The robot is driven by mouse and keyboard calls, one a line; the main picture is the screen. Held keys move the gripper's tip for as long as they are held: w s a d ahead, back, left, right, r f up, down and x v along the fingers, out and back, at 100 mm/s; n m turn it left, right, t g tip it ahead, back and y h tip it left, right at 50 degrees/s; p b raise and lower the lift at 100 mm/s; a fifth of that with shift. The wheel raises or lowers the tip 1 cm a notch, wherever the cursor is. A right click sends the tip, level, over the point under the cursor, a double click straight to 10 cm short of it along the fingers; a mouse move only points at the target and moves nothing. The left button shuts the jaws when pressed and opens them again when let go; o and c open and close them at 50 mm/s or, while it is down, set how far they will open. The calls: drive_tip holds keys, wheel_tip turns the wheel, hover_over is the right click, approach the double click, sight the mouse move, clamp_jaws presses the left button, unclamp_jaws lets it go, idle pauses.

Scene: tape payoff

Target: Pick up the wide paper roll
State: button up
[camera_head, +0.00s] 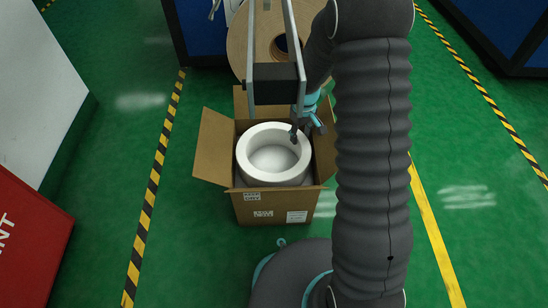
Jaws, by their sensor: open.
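The wide paper roll (245,150) is a thick white ring lying with its opening upward inside an open cardboard box (245,208). My gripper (305,129) is open at the roll's far right side, by the rim. One dark finger overlaps the rim in the picture, and the other shows just outside it, to the right. I cannot tell whether either finger touches the roll. The roll's lower part is hidden by the box's front wall.
The box flaps (213,145) are folded outward. Behind the box stand a grey frame with a dark block (275,77) and a large brown reel (239,45). A red panel (30,245) is at the lower left. Green floor is clear left of the box.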

wheel_tip(320, 180, down, 4)
drive_tip(key=shift+s+f+b, duration=0.1)
drive_tip(key=shift+f+b, duration=0.05)
drive_tip(key=shift+b, duration=0.2)
clamp_jaws()
drive_tip(key=shift+r, duration=0.2)
